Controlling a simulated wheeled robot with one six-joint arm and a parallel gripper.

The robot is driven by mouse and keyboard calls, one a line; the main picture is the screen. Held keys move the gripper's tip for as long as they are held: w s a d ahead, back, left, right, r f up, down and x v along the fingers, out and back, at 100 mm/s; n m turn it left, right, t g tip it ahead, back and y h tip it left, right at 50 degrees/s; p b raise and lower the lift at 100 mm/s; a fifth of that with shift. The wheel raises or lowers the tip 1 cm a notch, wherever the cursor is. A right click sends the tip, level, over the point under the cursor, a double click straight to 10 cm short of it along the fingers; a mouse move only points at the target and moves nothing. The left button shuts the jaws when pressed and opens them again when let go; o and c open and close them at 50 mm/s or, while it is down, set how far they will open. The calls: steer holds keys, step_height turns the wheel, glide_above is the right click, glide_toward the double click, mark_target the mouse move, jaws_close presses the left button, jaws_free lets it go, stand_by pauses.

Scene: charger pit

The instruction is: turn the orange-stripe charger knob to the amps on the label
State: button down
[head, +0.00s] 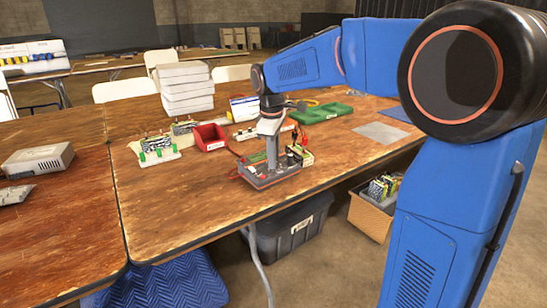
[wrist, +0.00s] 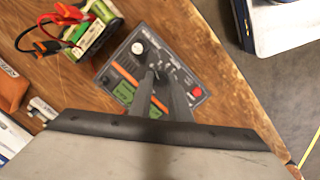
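The charger (wrist: 110,75) is a dark grey box with an orange stripe (wrist: 124,74) across its face. In the head view the charger (head: 262,180) lies near the table's front edge. Its panel has a white round dial (wrist: 138,48), a green patch (wrist: 122,92) and a red button (wrist: 197,92). My gripper (wrist: 160,72) points down at the middle of the panel, with its two dark fingertips close together there. The knob is not clearly visible at the fingertips, and I cannot tell whether they grip it. The label amps are too small to read.
A battery with red and black clips (wrist: 88,35) stands beside the charger. A red bin (head: 209,138), a green tray (head: 322,113) and stacked white boxes (head: 185,88) are further back. A dark tote (head: 290,232) is under the table.

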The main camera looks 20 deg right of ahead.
mark_target(279, 167)
steer(key=m, duration=0.5)
steer(key=shift+w+d+m+g+y, duration=0.1)
steer(key=shift+m+g+y, duration=0.2)
steer(key=m, duration=0.6)
steer(key=shift+y, duration=0.4)
stand_by(0.4)
steer(key=c, duration=1.7)
jaws_free()
steer(key=shift+o, duration=0.2)
step_height(279, 167, up, 17)
steer(key=d, duration=0.1)
steer(key=shift+s+d+r, duration=0.2)
steer(key=shift+s, duration=0.1)
